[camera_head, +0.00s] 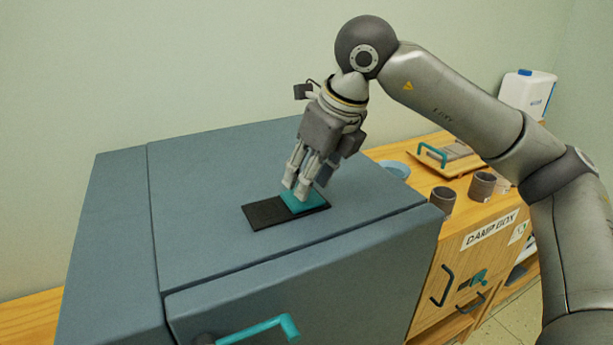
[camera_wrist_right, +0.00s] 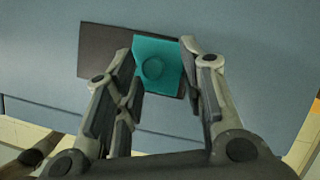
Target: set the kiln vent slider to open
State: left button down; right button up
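The kiln (camera_head: 230,170) is a large blue-grey box with the vent on its flat top. The vent is a dark plate (camera_head: 262,214), also in the right wrist view (camera_wrist_right: 104,50). A teal slider (camera_head: 306,205) with a round knob (camera_wrist_right: 152,68) sits over the right part of the plate in both views. My right gripper (camera_head: 296,188) points down at the slider, its fingertips hiding part of it. In the wrist view its fingers are apart, one on each side of the knob, with nothing gripped; contact with the slider is unclear. My left gripper is out of view.
The kiln front has a teal handle (camera_head: 262,329). To the right, a wooden cabinet marked DAMP BOX (camera_head: 488,231) carries dark cups (camera_head: 482,186), a blue bowl (camera_head: 396,169), a tray and a white container (camera_head: 527,92). The kiln top around the vent is clear.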

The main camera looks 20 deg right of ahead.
jog(key=shift+s+r, duration=0.2)
jog(key=shift+r, duration=0.25)
jog(key=v, duration=1)
jog(key=shift+r, duration=0.4)
